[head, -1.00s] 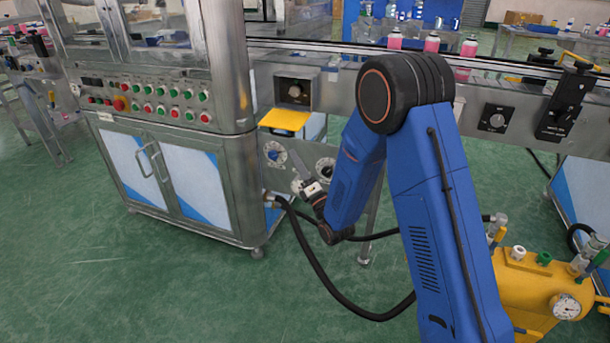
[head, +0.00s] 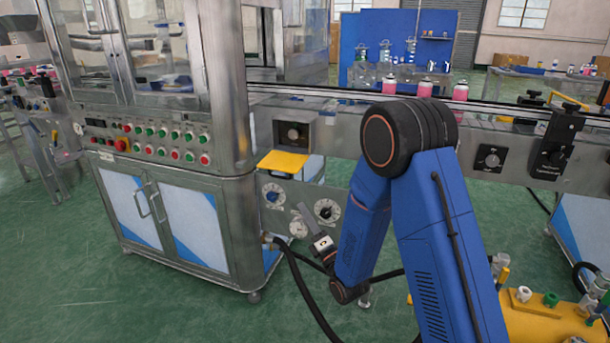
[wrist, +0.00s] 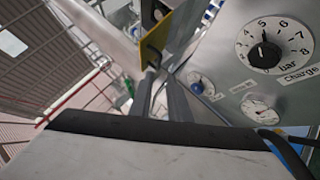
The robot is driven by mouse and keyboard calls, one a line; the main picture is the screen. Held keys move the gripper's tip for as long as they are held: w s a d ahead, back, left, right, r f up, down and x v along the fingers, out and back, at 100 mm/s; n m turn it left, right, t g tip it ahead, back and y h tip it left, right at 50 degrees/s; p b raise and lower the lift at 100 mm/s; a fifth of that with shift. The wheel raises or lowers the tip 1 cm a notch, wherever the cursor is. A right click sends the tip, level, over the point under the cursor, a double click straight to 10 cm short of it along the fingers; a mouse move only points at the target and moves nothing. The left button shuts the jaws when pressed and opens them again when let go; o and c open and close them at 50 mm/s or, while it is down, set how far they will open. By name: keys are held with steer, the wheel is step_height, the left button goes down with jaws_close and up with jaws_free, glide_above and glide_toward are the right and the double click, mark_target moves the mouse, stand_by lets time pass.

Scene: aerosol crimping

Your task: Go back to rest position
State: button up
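My gripper (head: 304,210) is low in front of the crimping machine's dial panel (head: 283,192), on the end of my folded blue arm. In the wrist view the two grey fingers of my gripper (wrist: 160,74) stand a little apart with nothing visible between them. They point up past the steel panel towards a yellow plate (wrist: 152,42). The large pressure dial (wrist: 270,45), marked bar and Charge, is to the right of the fingers, with a smaller gauge (wrist: 260,107) below it.
The steel machine cabinet (head: 180,210) with its button row stands at left. A conveyor (head: 345,135) carrying pink cans (head: 425,89) runs behind my arm. A yellow tank (head: 550,322) with valves is at lower right. A black hose (head: 305,300) hangs below my gripper. Green floor is open at lower left.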

steer(key=w+d+r+m+g+h, duration=0.2)
steer(key=d+r+m+g+h, duration=0.1)
steer(key=d+r+m+h, duration=0.4)
steer(key=s+d+r+m+g+h, duration=0.2)
steer(key=s+d+m+g, duration=0.1)
steer(key=s+d+m, duration=0.7)
steer(key=s+d+m+g+h, duration=0.1)
steer(key=s+d+m+g, duration=0.2)
steer(key=s, duration=0.8)
steer(key=s+d+m+g+h, duration=0.1)
steer(key=s+d+m+g, duration=0.2)
steer(key=s, duration=0.8)
steer(key=s+d+f+m+g+h, duration=0.1)
steer(key=s+d+m+g, duration=0.1)
steer(key=s+d+m, duration=0.4)
steer(key=s+m, duration=0.1)
steer(key=s, duration=0.3)
steer(key=shift+s+g, duration=0.4)
steer(key=shift+f, duration=0.1)
